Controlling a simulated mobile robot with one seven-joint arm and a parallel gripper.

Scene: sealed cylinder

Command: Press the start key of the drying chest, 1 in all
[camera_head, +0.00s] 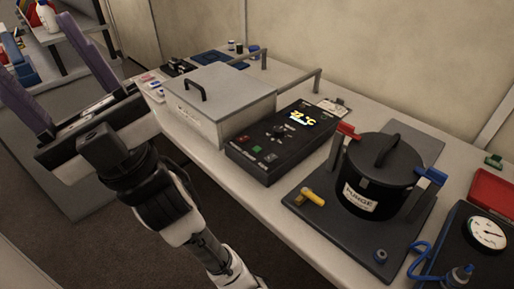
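The drying chest appears to be the pale box (190,124) with a grey lid and a dark handle, standing on the bench. Which one is the start key cannot be read. My gripper (97,143) is at the left, in front of the chest and apart from the panel.
A black pot (378,170) labelled PURGE stands on a dark plate (322,225) with red, blue and yellow handles. A gauge (487,233) and blue hose are at the far right. A grey rail runs behind the chest.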

